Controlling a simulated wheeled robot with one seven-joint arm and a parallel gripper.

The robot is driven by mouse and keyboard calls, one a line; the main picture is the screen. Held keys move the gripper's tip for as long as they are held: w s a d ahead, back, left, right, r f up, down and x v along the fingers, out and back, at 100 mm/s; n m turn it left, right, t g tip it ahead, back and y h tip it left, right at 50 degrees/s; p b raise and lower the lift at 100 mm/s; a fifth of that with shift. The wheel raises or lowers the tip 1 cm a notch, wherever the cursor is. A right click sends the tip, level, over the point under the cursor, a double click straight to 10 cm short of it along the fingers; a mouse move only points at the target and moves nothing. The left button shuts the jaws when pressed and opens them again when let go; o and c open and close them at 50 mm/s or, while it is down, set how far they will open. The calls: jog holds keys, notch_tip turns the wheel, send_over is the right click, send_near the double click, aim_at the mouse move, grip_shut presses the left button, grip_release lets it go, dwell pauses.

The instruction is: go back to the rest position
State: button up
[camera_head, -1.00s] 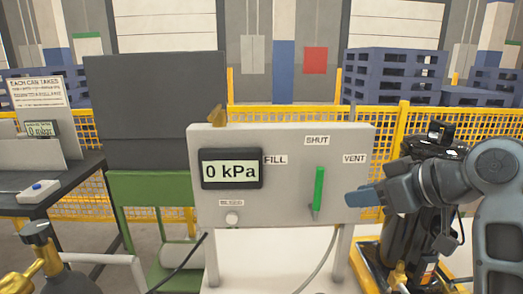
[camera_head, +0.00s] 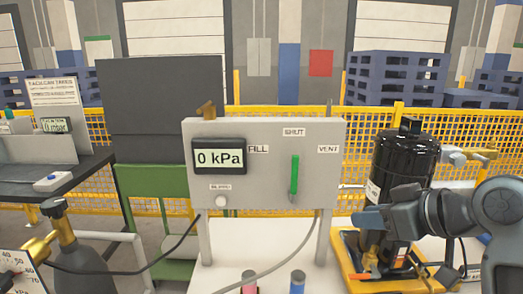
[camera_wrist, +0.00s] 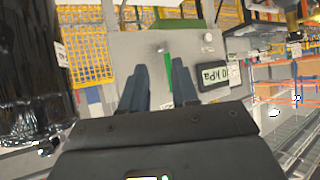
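My gripper (camera_head: 364,217) is to the right of the grey control panel in the head view, in front of the black tank. In the wrist view my gripper (camera_wrist: 159,64) shows two dark fingers apart with nothing between them. The panel and the green lever (camera_wrist: 168,75) also show in the wrist view, beyond the fingers.
The black tank (camera_head: 405,150) stands on a yellow base (camera_head: 355,270), close behind my gripper. A gas bottle with a brass valve (camera_head: 75,255) is at the lower left. A dark bench (camera_head: 85,170) stands at left. Yellow mesh fencing (camera_head: 365,122) runs behind.

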jog(key=s+f+m+t+h, duration=0.35)
jog(key=s+f+m, duration=0.25)
jog(key=s+f, duration=1.35)
jog(key=s+r+t+h, duration=0.1)
jog(key=s+r, duration=0.2)
jog(key=s, duration=0.9)
jog(key=s+d+r+h, duration=0.1)
jog(key=s+r, duration=0.3)
jog(key=s, duration=0.8)
jog(key=shift+s+d+t, duration=0.3)
jog(key=shift+s+t, duration=0.05)
jog(key=shift+h, duration=0.25)
